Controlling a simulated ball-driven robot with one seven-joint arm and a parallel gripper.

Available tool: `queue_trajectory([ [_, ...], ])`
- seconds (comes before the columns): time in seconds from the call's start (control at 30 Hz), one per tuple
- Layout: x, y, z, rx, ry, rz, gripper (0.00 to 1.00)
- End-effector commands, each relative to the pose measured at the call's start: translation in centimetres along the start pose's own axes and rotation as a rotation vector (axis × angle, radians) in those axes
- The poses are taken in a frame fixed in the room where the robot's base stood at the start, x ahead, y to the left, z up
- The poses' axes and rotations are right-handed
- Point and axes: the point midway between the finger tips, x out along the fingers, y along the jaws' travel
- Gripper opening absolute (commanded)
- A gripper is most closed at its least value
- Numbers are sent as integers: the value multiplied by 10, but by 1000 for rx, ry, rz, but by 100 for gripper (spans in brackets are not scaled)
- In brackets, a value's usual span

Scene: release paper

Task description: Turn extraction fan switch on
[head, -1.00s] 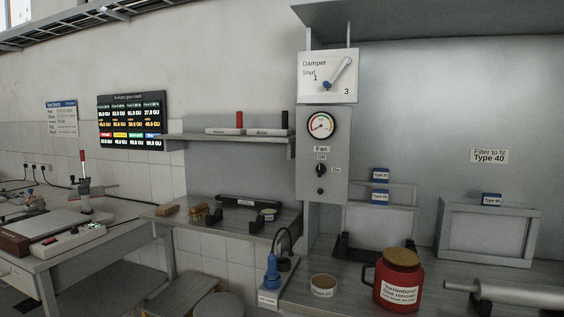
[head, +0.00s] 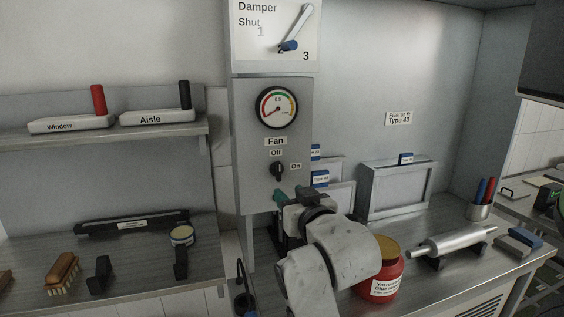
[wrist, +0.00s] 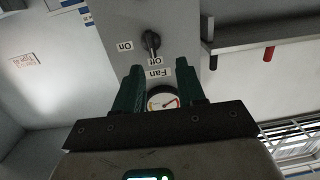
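The black fan switch (head: 278,171) is a rotary knob on the grey panel (head: 244,150), below the gauge. It has an "Off" label above it and an "On" label to its right. In the upside-down wrist view, the knob (wrist: 151,42) appears to point towards "Off". My gripper (head: 288,194) is just below the switch in the head view, with its arm partly hiding the bench. In the wrist view my gripper (wrist: 161,72) has its two green fingers apart, with nothing between them. The knob lies beyond the fingertips, apart from them.
The gauge (head: 277,107) and damper lever (head: 294,30) are above the switch. A red jar (head: 380,283) and a metal roller (head: 446,242) stand on the bench to the right. A shelf (head: 150,133) with two handled blocks is at left.

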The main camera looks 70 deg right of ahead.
Motion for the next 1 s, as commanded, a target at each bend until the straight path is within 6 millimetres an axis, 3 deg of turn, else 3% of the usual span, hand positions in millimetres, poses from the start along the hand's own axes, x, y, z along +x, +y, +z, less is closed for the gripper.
queue_trajectory([
  [0.07, -1, 13, -18, 8, 48, 31, 39],
  [0.2, 6, 18, -26, 11, 68, 44, 39],
  [0.7, 88, 20, -30, 10, 64, 41, 39],
  [1.0, 105, 21, -30, 11, 64, 40, 39],
])
